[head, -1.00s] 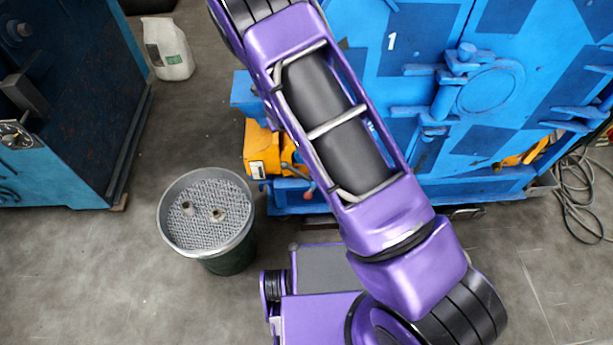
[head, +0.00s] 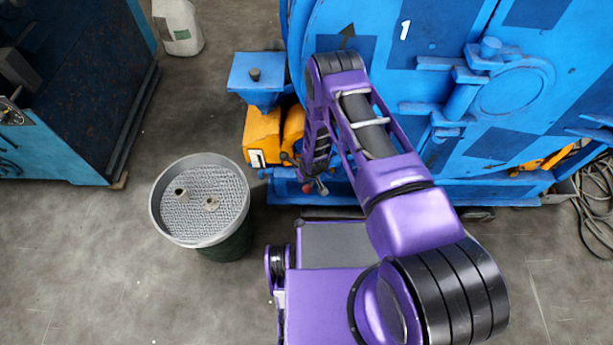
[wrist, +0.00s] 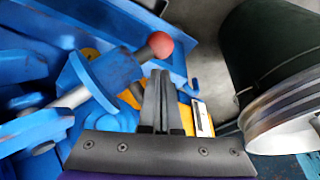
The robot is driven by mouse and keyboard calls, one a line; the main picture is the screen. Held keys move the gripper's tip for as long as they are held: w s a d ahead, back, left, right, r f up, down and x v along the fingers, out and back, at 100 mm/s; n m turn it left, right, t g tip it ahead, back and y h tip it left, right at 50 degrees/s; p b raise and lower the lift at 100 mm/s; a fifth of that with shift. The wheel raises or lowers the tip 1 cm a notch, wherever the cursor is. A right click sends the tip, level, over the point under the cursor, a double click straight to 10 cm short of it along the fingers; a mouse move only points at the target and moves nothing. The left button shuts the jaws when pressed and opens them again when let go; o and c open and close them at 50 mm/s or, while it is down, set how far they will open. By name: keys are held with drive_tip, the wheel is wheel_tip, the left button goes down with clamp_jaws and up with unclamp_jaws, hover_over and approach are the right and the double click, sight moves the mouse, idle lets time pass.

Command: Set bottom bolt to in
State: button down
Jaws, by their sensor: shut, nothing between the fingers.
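The bottom bolt shows in the wrist view as a bare steel rod (wrist: 72,98) in blue brackets, with a dark handle ending in a red ball knob (wrist: 160,44). A small red knob (head: 322,189) shows low on the blue machine in the head view, close to my arm's end; the rest of the bolt is hidden there. My gripper (wrist: 159,73) is shut and empty. Its fingertips appear just below the red knob in the wrist view, to the right of the rod. I cannot tell whether they touch the knob or handle.
The blue drum blaster (head: 455,150) fills the back right, with yellow parts (head: 262,135) at its lower left. A dark green bin with a grey rim (head: 160,222) stands to the left; it also shows in the wrist view (wrist: 265,50). Floor is clear between bin and left machine.

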drive_tip(key=x, duration=0.4)
drive_tip(key=shift+w+b, duration=0.1)
drive_tip(key=shift+b, duration=0.3)
